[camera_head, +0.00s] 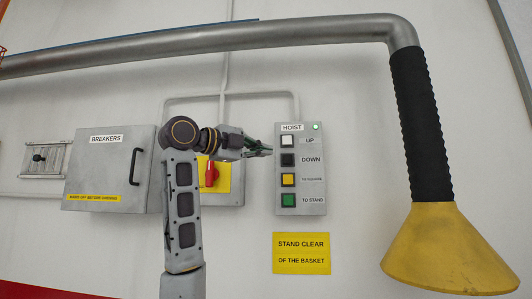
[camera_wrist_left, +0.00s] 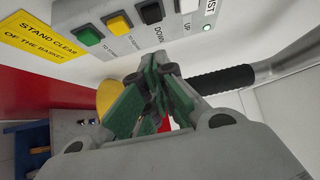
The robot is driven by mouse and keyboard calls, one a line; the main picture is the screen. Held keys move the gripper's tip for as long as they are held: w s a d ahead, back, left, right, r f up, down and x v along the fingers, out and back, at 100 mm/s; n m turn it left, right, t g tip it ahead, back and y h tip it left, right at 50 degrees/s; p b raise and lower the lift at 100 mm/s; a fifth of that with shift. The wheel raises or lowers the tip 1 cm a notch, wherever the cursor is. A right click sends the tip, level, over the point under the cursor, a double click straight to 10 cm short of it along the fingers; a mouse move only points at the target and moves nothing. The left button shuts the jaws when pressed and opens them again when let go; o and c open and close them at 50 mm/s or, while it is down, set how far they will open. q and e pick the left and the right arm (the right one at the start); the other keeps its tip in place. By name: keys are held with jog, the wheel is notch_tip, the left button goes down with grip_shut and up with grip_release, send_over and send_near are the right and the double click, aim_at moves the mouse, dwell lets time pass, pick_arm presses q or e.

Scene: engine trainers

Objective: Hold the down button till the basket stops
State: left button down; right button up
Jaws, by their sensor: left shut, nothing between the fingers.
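The grey hoist panel (camera_head: 314,180) is on the wall, with a white UP button (camera_head: 288,141) above a black DOWN button (camera_head: 287,160). A yellow button (camera_head: 288,180) and a green button (camera_head: 288,200) sit below. The DOWN button also shows in the left wrist view (camera_wrist_left: 151,12), uncovered. My left gripper (camera_head: 270,152) is shut and empty, its tips at the panel's left edge, about level between UP and DOWN. In the left wrist view its green fingers (camera_wrist_left: 158,68) appear apart from the DOWN button. No basket and no right gripper are in view.
A green lamp (camera_head: 316,127) glows on the panel. A red rotary switch on a yellow plate (camera_head: 223,177) is behind my left wrist. The breakers box (camera_head: 95,168) is left. A black hose with yellow funnel (camera_head: 445,250) hangs right. A yellow sign (camera_head: 301,253) is below.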

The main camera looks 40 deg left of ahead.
aim_at(284, 157)
pick_arm(q)
jog(key=shift+w+a+p+x, duration=0.1)
jog(key=shift+a+p+x, duration=0.5)
jog(key=shift+x, duration=1.45)
jog(key=shift+w+a+p+x, duration=0.1)
jog(key=shift+a+p+x, duration=0.15)
jog(key=shift+p+x, duration=1.25)
jog(key=shift+w+a+p+x, duration=0.1)
jog(key=shift+a+p+x, duration=0.25)
jog(key=shift+x, duration=2.2)
pick_arm(e)
jog(key=shift+d+r, duration=0.15)
jog(key=shift+r, duration=2.2)
pick_arm(q)
jog(key=shift+s+a, duration=0.15)
jog(key=shift+s, duration=0.05)
pick_arm(e)
jog(key=shift+w, duration=0.1)
